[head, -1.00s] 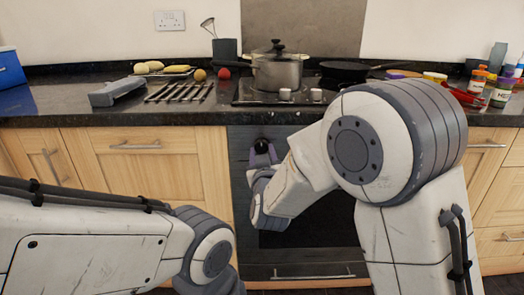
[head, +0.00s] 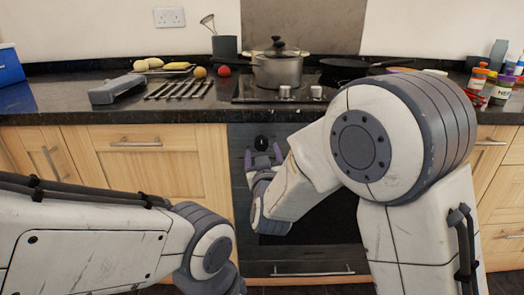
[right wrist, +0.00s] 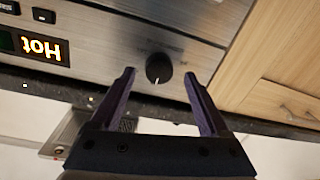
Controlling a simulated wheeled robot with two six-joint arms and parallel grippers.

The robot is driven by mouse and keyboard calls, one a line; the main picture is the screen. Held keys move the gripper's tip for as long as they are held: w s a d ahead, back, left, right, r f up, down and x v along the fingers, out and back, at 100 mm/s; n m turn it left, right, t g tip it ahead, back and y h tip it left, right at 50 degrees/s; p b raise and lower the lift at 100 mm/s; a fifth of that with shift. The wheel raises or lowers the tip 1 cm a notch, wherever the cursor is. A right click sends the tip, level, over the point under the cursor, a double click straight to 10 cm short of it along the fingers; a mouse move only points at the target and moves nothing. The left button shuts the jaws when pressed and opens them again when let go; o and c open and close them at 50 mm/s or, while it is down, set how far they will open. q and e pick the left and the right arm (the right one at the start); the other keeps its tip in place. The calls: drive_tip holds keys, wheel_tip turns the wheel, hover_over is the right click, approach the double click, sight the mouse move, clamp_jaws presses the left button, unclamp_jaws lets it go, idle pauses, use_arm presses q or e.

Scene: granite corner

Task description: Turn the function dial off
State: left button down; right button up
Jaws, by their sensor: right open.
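The function dial (head: 261,143) is a round black knob on the oven's (head: 300,266) front panel, below the worktop. In the right wrist view the dial (right wrist: 158,66) shows whole, its white mark pointing toward the picture's bottom; that view is upside down, so the mark points up on the oven. My right gripper (head: 264,153) is open and empty in front of the panel. In the right wrist view its two purple fingers lie on either side of the dial, apart from it. My left arm shows at lower left in the head view; its gripper is out of view.
A display reading "Hot" (right wrist: 40,48) glows on the panel. Wooden cupboards (head: 152,168) flank the oven. Above, the dark granite worktop (head: 130,118) holds a lidded pot (head: 278,72) and a frying pan (head: 345,67) on the hob.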

drive_tip(key=s, duration=0.9)
drive_tip(key=shift+d+p, duration=0.3)
drive_tip(key=shift+p, duration=0.15)
drive_tip(key=shift+w, duration=0.1)
